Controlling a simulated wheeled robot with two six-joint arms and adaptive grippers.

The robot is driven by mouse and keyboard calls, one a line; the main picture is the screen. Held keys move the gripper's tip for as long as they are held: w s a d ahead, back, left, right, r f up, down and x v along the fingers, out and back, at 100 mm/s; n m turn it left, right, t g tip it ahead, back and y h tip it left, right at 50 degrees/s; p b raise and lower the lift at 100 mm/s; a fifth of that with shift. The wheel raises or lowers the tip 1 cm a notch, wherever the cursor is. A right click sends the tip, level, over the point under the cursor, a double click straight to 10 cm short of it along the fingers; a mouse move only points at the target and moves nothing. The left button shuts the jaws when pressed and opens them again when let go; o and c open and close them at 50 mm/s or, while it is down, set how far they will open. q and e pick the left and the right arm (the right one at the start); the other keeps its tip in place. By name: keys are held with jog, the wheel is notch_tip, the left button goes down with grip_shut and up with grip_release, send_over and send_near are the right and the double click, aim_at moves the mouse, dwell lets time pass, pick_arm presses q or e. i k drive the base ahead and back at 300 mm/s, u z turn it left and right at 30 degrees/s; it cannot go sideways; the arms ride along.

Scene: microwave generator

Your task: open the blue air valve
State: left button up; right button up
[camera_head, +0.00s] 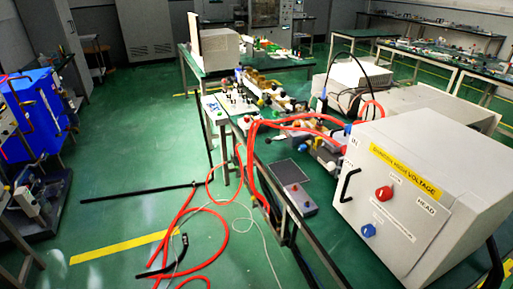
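A blue knob (368,230) sits low on the front face of a large white box (425,190) at the right. A red knob (383,193) is above it, and a black handle (347,186) is to its left. A small blue part (348,129) is at the box's upper left corner, near the "IN" label. I cannot tell from the labels which blue part is the air valve, or whether it is open. Neither of my grippers is in view.
Red hoses (255,165) run from the bench to loops on the green floor (110,215). A grey control box (296,199) sits left of the white box. Blue equipment (35,110) stands at the left. The floor between is mostly clear, with a black rod (135,193) across it.

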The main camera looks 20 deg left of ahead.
aim_at(301, 147)
jog(key=u, duration=1.8)
jog(key=i, duration=3.45)
jog(key=z, duration=4.45)
